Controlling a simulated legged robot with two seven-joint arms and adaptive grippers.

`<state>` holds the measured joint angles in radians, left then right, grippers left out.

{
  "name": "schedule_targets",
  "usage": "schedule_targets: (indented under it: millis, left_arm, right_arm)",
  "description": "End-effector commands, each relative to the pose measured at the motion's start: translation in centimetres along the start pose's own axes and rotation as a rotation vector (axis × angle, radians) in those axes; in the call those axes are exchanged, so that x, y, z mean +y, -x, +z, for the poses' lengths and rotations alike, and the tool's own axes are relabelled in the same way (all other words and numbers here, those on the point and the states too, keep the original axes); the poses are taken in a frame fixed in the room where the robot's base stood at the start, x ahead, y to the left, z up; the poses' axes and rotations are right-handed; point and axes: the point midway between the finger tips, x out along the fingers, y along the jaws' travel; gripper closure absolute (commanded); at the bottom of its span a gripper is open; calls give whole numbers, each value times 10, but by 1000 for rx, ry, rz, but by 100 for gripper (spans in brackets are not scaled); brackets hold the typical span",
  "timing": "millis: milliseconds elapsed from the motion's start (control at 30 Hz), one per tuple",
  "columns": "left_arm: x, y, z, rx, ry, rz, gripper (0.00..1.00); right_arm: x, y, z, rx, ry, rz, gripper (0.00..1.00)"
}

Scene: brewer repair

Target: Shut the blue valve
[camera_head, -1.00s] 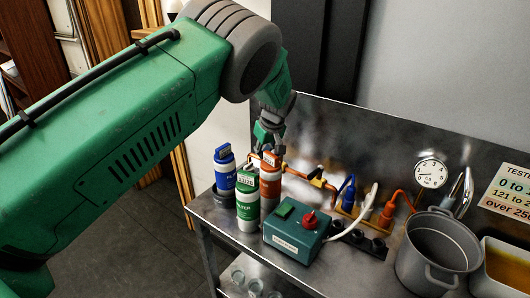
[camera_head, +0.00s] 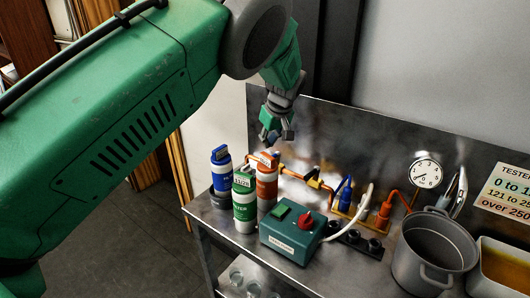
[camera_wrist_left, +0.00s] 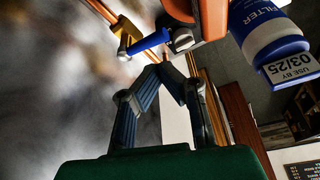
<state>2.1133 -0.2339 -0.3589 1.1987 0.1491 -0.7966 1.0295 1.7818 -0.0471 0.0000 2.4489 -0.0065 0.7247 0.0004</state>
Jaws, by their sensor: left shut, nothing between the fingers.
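In the left wrist view a blue valve lever (camera_wrist_left: 149,42) sits at a yellow valve body (camera_wrist_left: 128,30) on an orange pipe, close to the orange filter bottle (camera_wrist_left: 197,18). My left gripper (camera_head: 279,137) hangs above and behind the bottles, pointing down. Its fingertips (camera_wrist_left: 166,70) are together and empty, just below the lever in the wrist view; contact is not clear. My right gripper is not in view.
Blue (camera_head: 221,168) and green (camera_head: 244,205) filter bottles stand close by the orange one. A teal box (camera_head: 292,238) with a red knob stands in front. A grey pot (camera_head: 431,250), gauge (camera_head: 426,173) and plugs are to the right. The steel back panel rises behind.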

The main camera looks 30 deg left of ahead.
Motion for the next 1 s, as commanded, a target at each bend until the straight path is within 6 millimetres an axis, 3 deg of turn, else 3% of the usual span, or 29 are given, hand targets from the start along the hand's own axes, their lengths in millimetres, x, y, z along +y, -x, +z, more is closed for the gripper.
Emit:
schedule_targets:
  millis: [100,333,1000]
  left_arm:
    - [0,25,-2,0,1,2,100]
    - [-1,52,-5,-3,2,1,100]
    - [-1,58,-4,-1,2,-2,100]
  right_arm:
    - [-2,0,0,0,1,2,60]
    - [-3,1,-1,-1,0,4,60]
    - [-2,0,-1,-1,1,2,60]
